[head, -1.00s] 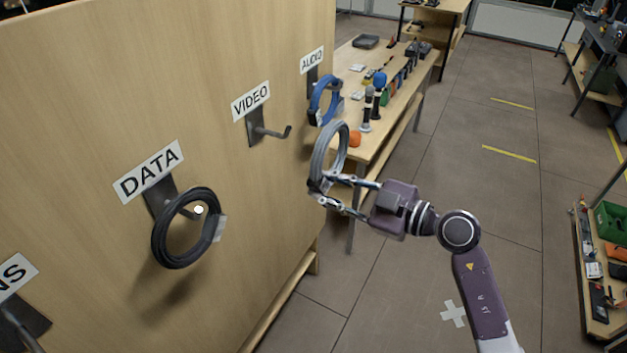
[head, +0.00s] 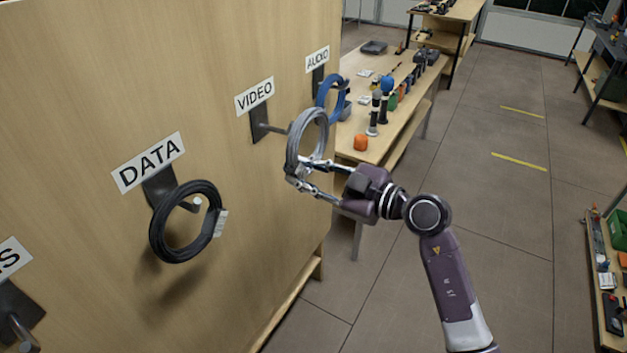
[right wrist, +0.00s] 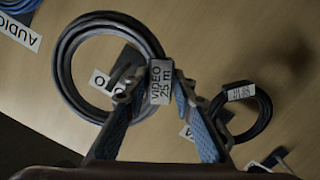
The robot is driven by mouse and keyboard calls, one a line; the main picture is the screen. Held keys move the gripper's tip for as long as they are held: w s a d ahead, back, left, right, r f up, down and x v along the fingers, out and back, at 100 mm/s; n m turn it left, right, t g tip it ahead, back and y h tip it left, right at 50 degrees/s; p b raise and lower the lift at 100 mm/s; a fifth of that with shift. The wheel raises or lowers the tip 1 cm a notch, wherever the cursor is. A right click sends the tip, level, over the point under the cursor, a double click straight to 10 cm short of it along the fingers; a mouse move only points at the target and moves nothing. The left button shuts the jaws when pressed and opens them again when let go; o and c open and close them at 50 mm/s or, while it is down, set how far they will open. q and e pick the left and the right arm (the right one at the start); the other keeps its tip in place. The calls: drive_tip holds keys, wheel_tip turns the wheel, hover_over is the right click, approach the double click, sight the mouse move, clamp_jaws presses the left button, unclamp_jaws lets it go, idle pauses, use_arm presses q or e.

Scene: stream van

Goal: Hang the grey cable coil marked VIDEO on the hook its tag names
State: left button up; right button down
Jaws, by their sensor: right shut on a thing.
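The grey cable coil (head: 294,143) is held upright in my right gripper (head: 303,178), which is shut on its lower part. In the right wrist view the coil (right wrist: 66,62) carries a tag (right wrist: 161,82) reading "VIDEO 25 m", between the fingertips (right wrist: 154,88). The VIDEO hook (head: 262,128) sticks out of the wooden panel under the VIDEO sign (head: 254,96). The coil is at the hook's outer end, and its near side hides the tip. I cannot tell whether the tip is inside the ring. My left gripper is not in view.
A black coil (head: 160,236) hangs on the hook under the DATA sign (head: 149,162). A blue coil (head: 324,91) hangs under the AUDIO sign (head: 317,59), close behind the grey coil. A table (head: 405,130) with microphones stands beyond the panel.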

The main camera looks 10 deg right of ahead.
sight(287, 167)
drive_tip(key=shift+r+b+x, duration=0.15)
drive_tip(key=shift+b+x, duration=0.45)
drive_tip(key=shift+x, duration=0.45)
drive_tip(key=shift+r+b+x, duration=0.1)
drive_tip(key=shift+b+x, duration=0.5)
drive_tip(key=shift+x, duration=0.45)
drive_tip(key=shift+w+a+f+b, duration=0.4)
drive_tip(key=shift+a+f+b, duration=0.05)
drive_tip(key=shift+a+b, duration=0.2)
drive_tip(key=shift+w+a+f+b, duration=0.4)
drive_tip(key=shift+a+f+b, duration=0.1)
drive_tip(key=shift+a, duration=0.15)
drive_tip(key=shift+w+a+f+b, duration=0.4)
drive_tip(key=shift+a+b, duration=0.2)
drive_tip(key=shift+a, duration=0.05)
